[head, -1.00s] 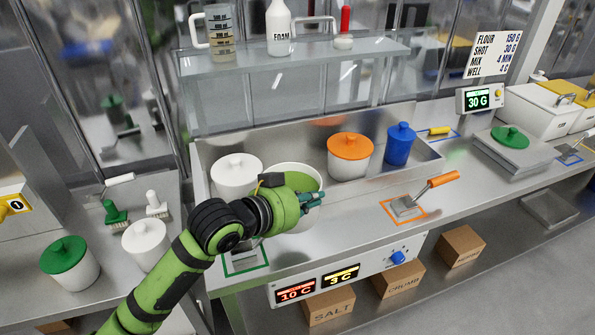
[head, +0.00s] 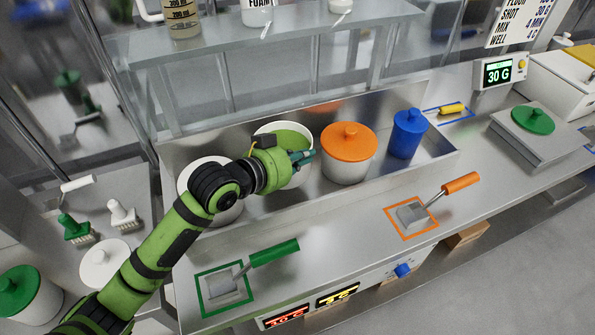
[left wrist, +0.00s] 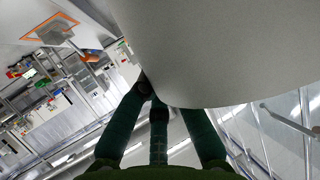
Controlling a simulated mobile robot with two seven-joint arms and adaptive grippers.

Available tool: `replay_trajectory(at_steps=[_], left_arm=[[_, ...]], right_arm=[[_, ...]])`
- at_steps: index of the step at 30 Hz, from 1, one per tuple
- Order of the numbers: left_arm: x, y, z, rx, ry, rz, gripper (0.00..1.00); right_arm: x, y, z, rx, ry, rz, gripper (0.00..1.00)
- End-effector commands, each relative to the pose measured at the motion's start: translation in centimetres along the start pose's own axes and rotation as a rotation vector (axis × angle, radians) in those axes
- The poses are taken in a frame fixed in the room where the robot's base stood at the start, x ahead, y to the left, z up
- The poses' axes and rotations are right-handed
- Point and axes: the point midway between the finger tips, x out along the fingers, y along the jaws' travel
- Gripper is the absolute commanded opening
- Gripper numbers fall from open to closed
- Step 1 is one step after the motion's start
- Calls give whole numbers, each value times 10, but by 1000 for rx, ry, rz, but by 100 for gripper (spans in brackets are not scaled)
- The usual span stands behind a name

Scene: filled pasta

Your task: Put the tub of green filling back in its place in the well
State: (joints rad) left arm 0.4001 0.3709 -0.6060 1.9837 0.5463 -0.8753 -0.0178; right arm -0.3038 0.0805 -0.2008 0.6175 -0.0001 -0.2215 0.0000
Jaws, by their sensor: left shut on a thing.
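The white tub of green filling (head: 266,128) is open, with green filling showing inside its rim. It is at the steel well (head: 390,104), between a white-lidded tub (head: 186,180) and the orange-lidded tub (head: 347,155). My left gripper (head: 303,157) is shut on the tub at its near right side and covers part of it. I cannot tell whether the tub's base touches the well floor. In the left wrist view the tub (left wrist: 230,50) is a large pale wall against the dark green fingers (left wrist: 160,110). My right gripper is not in view.
A blue-lidded container (head: 407,135) stands at the well's right. On the front counter lie a green-handled scoop (head: 272,253) in a green outline and an orange-handled scoop (head: 460,183) in an orange outline. A glass shelf (head: 280,45) hangs behind the well.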

Motion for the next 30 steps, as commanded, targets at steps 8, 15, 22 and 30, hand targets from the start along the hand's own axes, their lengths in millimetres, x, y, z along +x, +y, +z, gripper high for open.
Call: replay_trajectory(at_steps=[8,15,22,30], left_arm=[[9,0,19,7,12,-4,0],[20,2,46,5,12,-3,0],[23,3,51,7,14,-4,0],[23,3,56,2,3,-2,31]], right_arm=[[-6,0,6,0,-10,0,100],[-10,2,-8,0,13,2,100],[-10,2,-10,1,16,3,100],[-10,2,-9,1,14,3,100]])
